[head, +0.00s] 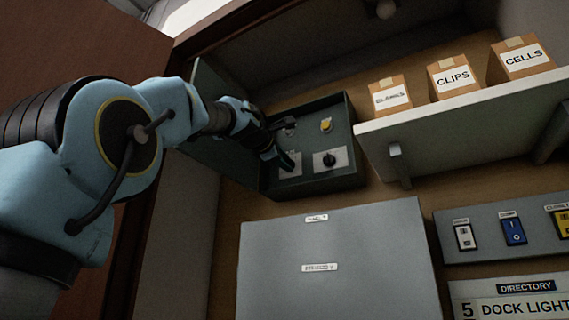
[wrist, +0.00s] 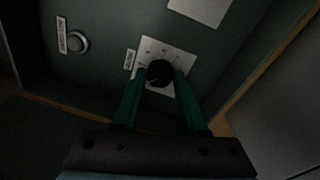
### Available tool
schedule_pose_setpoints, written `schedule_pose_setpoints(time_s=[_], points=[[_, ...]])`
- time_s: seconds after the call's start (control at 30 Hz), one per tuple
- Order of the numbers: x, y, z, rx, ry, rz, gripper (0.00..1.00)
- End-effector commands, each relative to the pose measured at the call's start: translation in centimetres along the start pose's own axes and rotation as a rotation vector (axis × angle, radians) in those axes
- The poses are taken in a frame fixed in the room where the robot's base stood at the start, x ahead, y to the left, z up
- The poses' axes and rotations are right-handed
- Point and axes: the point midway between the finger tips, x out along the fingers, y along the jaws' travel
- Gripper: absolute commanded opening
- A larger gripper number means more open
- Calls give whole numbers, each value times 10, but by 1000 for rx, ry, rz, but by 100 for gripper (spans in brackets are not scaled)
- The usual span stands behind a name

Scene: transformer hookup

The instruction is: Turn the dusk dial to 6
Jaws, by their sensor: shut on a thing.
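The dial held by my gripper is a round black knob (wrist: 159,72) on a white marked plate, with a small label (wrist: 129,60) beside it that seems to read DUSK. My gripper (wrist: 162,77) has its two green fingers closed on either side of this knob. In the head view my gripper (head: 282,161) reaches into the open dark box (head: 312,184), at the lower left plate (head: 291,167). The knob is mostly hidden there by my fingers. The numbers and the dial's setting are too dark and small to read.
A second black dial (head: 326,160) sits close to the right, with a yellow knob (head: 326,125) above. In the wrist view a grey knob (wrist: 78,41) is at the left. A shelf (head: 460,120) with boxes juts out to the right; a grey panel (head: 335,240) is below.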

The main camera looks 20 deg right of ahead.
Motion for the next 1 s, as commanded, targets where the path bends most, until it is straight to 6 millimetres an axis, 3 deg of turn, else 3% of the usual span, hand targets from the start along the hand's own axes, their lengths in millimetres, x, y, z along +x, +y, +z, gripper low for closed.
schedule_pose_setpoints(time_s=[1.0], points=[[0,-5,-5,960,-67,61,0]])
